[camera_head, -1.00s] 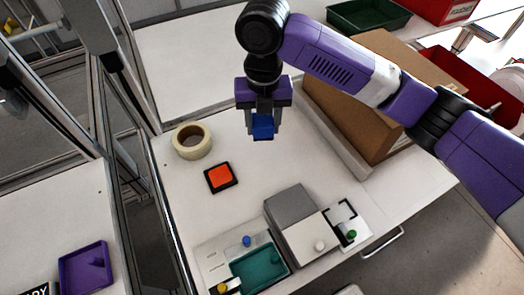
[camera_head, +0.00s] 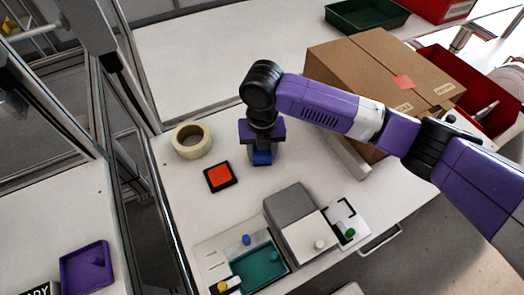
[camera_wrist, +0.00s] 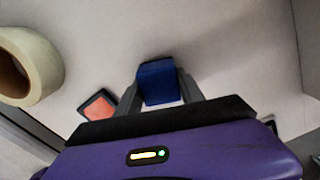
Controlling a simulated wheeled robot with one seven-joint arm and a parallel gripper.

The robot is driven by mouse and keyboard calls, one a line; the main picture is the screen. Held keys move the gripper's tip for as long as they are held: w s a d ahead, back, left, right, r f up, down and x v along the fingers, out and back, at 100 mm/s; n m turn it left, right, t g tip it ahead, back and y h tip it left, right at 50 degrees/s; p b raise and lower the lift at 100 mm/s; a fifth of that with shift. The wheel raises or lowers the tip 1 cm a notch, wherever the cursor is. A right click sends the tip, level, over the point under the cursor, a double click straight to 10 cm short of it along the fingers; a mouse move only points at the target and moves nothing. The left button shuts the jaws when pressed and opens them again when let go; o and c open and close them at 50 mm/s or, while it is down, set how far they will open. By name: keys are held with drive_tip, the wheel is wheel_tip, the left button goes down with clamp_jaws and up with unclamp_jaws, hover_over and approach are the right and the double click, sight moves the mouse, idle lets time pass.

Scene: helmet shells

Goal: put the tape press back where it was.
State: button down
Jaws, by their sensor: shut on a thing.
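A small blue block (camera_head: 262,158), which I take to be the tape press, is held in my gripper (camera_head: 262,154). In the wrist view the blue block (camera_wrist: 158,82) sits between the two grey fingers of my gripper (camera_wrist: 161,88). The gripper points down over the white table, right of the orange square with a black border (camera_head: 220,176). The block is low over the table; I cannot tell whether it touches the surface. Its lower part is hard to make out.
A roll of cream tape (camera_head: 192,140) lies left of the gripper. A grey and white device (camera_head: 300,224) and a teal tray (camera_head: 259,267) are at the front. A cardboard box (camera_head: 375,75) stands to the right.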

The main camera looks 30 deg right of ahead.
drive_tip(key=shift+f, duration=0.1)
drive_tip(key=c, duration=0.7)
unclamp_jaws()
wheel_tip(320, 180, up, 12)
drive_tip(key=shift+s+r+b, duration=0.1)
drive_tip(key=shift+r+b, duration=0.05)
drive_tip(key=shift+b, duration=0.25)
